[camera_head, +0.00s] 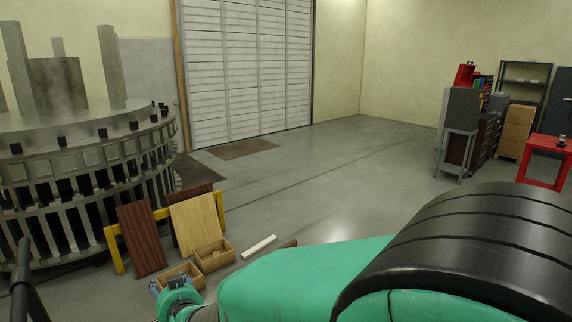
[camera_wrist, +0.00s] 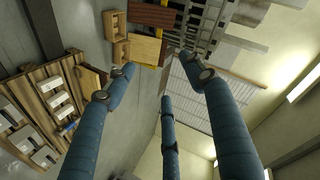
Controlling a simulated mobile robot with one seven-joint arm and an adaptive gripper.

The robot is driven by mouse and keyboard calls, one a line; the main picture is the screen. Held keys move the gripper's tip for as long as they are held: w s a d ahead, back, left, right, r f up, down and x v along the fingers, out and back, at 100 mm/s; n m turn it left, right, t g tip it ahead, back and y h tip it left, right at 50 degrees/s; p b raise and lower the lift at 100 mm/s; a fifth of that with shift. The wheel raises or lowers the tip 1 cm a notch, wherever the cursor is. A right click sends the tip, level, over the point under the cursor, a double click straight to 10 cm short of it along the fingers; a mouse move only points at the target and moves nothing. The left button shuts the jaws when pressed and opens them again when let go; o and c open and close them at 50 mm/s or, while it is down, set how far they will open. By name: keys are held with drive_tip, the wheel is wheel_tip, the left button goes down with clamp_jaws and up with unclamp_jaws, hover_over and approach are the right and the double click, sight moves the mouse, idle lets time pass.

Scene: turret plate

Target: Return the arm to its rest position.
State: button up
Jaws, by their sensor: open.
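My green arm reaches from the lower right of the head view toward the lower left. My gripper (camera_head: 166,288) is at its far end, partly hidden behind the arm's wrist, close to two wooden boxes in the picture. In the wrist view my gripper (camera_wrist: 160,78) shows three blue fingers spread apart with nothing between them. Beyond the fingertips in that view are the boxes, a light board and the ribbed turret structure, all apart from the fingers.
A large round metal turret (camera_head: 75,170) stands at left. A yellow rail (camera_head: 115,249) holds a dark board (camera_head: 142,238) and a light board (camera_head: 195,222). Wooden boxes (camera_head: 215,257) sit beside them. A red table (camera_head: 545,150) stands at right. The middle floor is clear.

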drive_tip(key=s+d+r+g+h, duration=0.1)
drive_tip(key=d+r, duration=0.3)
drive_tip(key=d, duration=0.6)
drive_tip(key=s+d+r+h, duration=0.1)
drive_tip(key=d+r, duration=0.2)
drive_tip(key=d, duration=0.8)
drive_tip(key=s+d+r+g+h, duration=0.15)
drive_tip(key=d+r, duration=0.25)
drive_tip(key=d, duration=0.6)
drive_tip(key=s+d+g+h, duration=0.2)
drive_tip(key=s+d+h, duration=0.2)
drive_tip(key=s+d, duration=1.8)
drive_tip(key=d, duration=0.3)
drive_tip(key=shift+s+d+r+m+h, duration=0.15)
drive_tip(key=shift+s+d+m+h, duration=0.15)
drive_tip(key=shift+s+h, duration=0.05)
drive_tip(key=shift+g, duration=0.25)
